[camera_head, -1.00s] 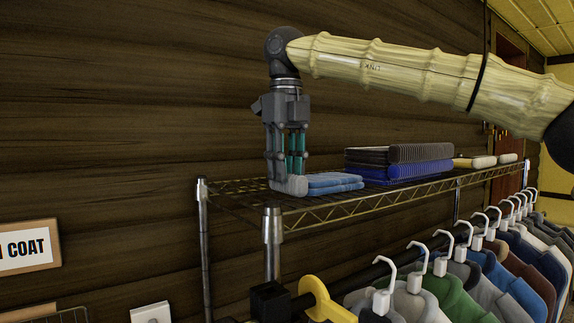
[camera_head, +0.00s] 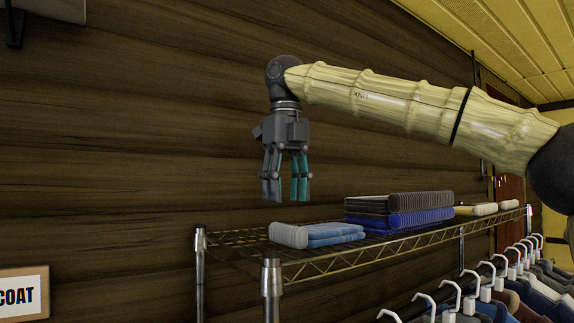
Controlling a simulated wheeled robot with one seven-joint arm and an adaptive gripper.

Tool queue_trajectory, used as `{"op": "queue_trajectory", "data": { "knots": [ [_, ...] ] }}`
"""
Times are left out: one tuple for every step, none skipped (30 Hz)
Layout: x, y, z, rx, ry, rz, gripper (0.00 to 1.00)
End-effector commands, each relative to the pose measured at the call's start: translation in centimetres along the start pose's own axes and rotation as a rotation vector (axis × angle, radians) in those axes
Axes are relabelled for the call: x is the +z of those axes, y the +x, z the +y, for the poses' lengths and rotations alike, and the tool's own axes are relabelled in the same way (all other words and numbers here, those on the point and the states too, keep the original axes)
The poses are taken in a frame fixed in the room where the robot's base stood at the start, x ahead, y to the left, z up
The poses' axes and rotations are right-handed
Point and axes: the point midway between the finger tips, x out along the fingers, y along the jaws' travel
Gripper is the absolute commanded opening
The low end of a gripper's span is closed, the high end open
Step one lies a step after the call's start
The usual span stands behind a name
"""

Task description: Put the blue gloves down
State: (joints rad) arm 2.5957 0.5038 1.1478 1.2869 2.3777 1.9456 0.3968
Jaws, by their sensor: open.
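The blue gloves (camera_head: 334,232), with a grey cuff end (camera_head: 288,235), lie flat on the wire shelf (camera_head: 250,262) near its left end. My gripper (camera_head: 286,198) is open and empty. It points down above the gloves' grey end, clear of them with a visible gap.
A stack of folded dark and bright blue items (camera_head: 400,212) sits on the shelf just right of the gloves. Pale rolled items (camera_head: 477,209) lie farther right. Below the shelf, several garments hang on white hangers (camera_head: 455,295). A wooden wall (camera_head: 130,150) stands behind. The shelf's left end is bare.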

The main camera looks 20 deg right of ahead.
Motion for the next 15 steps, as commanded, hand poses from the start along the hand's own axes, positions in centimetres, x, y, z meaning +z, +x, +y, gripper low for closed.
{"op": "queue_trajectory", "data": {
  "knots": [
    [0.0, -0.7, 0.1, 0.000, 0.002, -0.002, 0.48],
    [0.0, -1.2, 0.1, -0.001, 0.003, -0.002, 0.48],
    [0.1, -1.9, 0.0, -0.001, 0.003, -0.003, 0.48],
    [0.0, -2.4, 0.0, -0.002, 0.002, -0.002, 0.48],
    [0.0, -2.8, 0.0, -0.001, 0.003, -0.002, 0.48],
    [0.0, -3.4, 0.1, -0.001, 0.002, -0.002, 0.48],
    [0.0, -3.8, 0.1, -0.001, 0.002, -0.003, 0.48],
    [0.0, -4.4, 0.1, -0.002, 0.002, -0.001, 0.48],
    [0.0, -4.8, 0.1, -0.002, 0.002, 0.000, 0.48],
    [0.0, -5.2, 0.1, -0.003, 0.002, 0.000, 0.48],
    [0.0, -5.4, 0.1, -0.002, 0.002, 0.000, 0.48],
    [0.0, -5.7, 0.1, -0.002, 0.001, 0.001, 0.48],
    [0.0, -5.9, 0.1, -0.002, 0.001, 0.001, 0.48],
    [0.0, -6.0, 0.0, -0.002, 0.002, 0.001, 0.48],
    [0.0, -6.2, 0.0, -0.001, 0.002, 0.000, 0.48]
  ]
}}
